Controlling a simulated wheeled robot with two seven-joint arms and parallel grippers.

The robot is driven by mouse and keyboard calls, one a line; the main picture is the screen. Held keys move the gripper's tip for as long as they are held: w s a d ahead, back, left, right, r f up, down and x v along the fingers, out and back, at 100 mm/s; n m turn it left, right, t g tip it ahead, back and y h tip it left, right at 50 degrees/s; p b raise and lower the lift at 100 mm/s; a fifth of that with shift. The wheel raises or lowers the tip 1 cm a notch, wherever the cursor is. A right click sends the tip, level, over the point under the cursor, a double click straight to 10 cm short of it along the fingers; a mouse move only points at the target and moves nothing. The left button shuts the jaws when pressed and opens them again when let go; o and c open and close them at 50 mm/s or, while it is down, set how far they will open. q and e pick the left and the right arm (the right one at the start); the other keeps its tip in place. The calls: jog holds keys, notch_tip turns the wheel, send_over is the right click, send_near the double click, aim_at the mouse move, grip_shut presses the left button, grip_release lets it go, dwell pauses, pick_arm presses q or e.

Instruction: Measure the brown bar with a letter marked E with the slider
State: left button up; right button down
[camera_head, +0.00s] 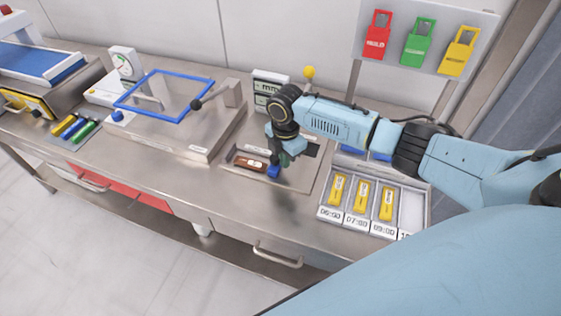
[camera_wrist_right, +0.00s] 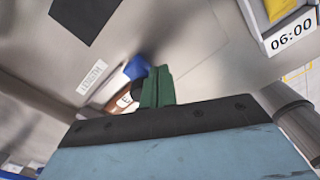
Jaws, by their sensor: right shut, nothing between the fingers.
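The brown bar (camera_head: 250,163) lies in the measuring device on the bench, partly in its dark slot; its letter is too small to read in the head view. It also shows in the right wrist view (camera_wrist_right: 119,101), partly hidden behind my gripper. The blue slider (camera_head: 274,172) stands at the bar's right end, and it shows in the right wrist view (camera_wrist_right: 136,69). My right gripper (camera_head: 285,160) is shut with nothing between its green fingers, right beside the slider; I cannot tell whether they touch. In the right wrist view the fingers (camera_wrist_right: 157,86) overlap the slider's edge. My left gripper is not in view.
A display unit (camera_head: 268,86) stands behind the device. A tray (camera_head: 330,213) with yellow tags and time labels is at the right. A machine with a blue frame (camera_head: 165,95) is at the left. Colored tags hang on a rack (camera_head: 488,18) behind.

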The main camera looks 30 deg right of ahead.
aim_at(273, 157)
jog(key=shift+w+a+b, duration=0.4)
jog(key=shift+w+a, duration=0.6)
jog(key=shift+w, duration=0.1)
dwell(2.3)
jog(key=shift+w+a+r, duration=0.15)
jog(key=shift+a, duration=0.05)
dwell(1.6)
jog(key=shift+s+d+p, duration=0.3)
jog(key=shift+d+p, duration=0.05)
jog(key=shift+p, duration=0.25)
jog(key=shift+s+d+p, duration=0.45)
jog(key=shift+s+p, duration=0.05)
notch_tip(273, 157, up, 8)
jog(key=p, duration=0.7)
jog(key=shift+s+f, duration=0.1)
jog(key=shift+f, duration=0.1)
